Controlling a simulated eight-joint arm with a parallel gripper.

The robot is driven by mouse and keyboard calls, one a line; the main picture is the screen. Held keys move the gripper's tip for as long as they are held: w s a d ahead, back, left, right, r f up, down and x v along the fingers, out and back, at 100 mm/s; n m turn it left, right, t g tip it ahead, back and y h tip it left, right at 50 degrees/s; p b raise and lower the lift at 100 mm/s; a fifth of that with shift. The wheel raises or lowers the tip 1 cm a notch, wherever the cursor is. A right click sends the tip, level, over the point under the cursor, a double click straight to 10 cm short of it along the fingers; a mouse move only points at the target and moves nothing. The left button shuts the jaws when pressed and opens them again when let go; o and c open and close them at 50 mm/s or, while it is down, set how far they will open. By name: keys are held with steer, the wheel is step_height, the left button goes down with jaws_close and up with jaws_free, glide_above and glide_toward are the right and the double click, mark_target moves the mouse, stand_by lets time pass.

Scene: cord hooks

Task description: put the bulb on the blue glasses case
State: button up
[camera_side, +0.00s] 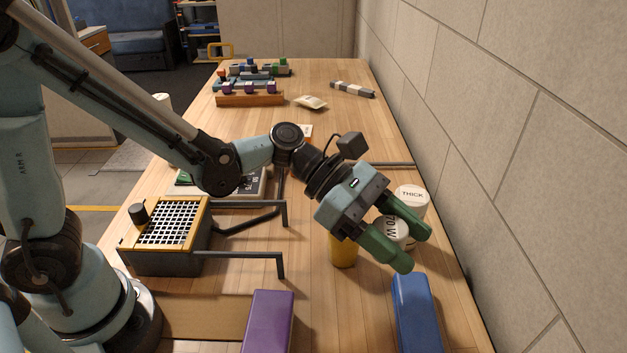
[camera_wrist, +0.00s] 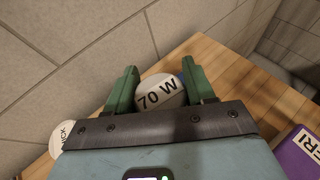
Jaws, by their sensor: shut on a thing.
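The bulb (camera_side: 393,230), white and marked 70 W in the wrist view (camera_wrist: 161,93), is between the two green fingers of my gripper (camera_side: 416,250). The fingers, also seen in the wrist view (camera_wrist: 159,68), are shut on it and partly cover it in the side view. The blue glasses case (camera_side: 415,315) lies on the table in front of the gripper, at the lower right of the side view. In the wrist view only a small blue patch (camera_wrist: 182,76) shows behind the bulb. The bulb's lower part is hidden.
A purple case (camera_side: 268,320) lies left of the blue one. A yellow cylinder (camera_side: 342,252) stands below the gripper. A white container marked THICK (camera_side: 411,196) is behind it, near the wall. Dark hooked bars (camera_side: 245,255) and a grid-topped box (camera_side: 168,232) are to the left.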

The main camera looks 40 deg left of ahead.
steer(key=s+d+r+m+g, duration=0.2)
steer(key=s+d+m+g, duration=0.1)
steer(key=s+d, duration=0.7)
glide_above(429, 319)
step_height(429, 319, down, 7)
steer(key=shift+r, duration=0.15)
steer(key=shift+f, duration=2)
steer(key=shift+f, duration=0.15)
steer(key=o, duration=1.1)
steer(key=shift+c, duration=0.2)
